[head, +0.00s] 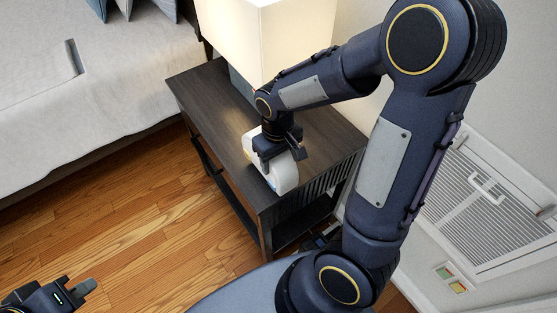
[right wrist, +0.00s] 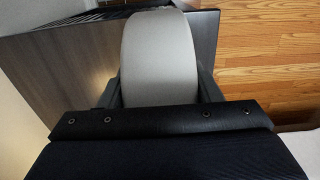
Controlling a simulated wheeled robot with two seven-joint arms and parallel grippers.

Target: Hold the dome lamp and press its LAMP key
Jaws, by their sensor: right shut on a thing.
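The dome lamp (head: 283,174) is a small white rounded body on the dark nightstand (head: 215,106), near its front edge. My right gripper (head: 281,156) reaches down over it from above and is shut on it. In the right wrist view the lamp (right wrist: 158,60) shows as a pale curved band between the two fingers (right wrist: 160,92). The LAMP key cannot be made out in either view. My left gripper (head: 84,291) is at the bottom left of the head view, low over the floor and away from the lamp. Its jaw opening is not clear.
A large lit table lamp (head: 265,35) stands at the back of the nightstand, close to my right forearm. A bed (head: 75,90) is on the left. Wooden floor (head: 150,205) lies open between bed and nightstand. A wall grille (head: 480,205) is on the right.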

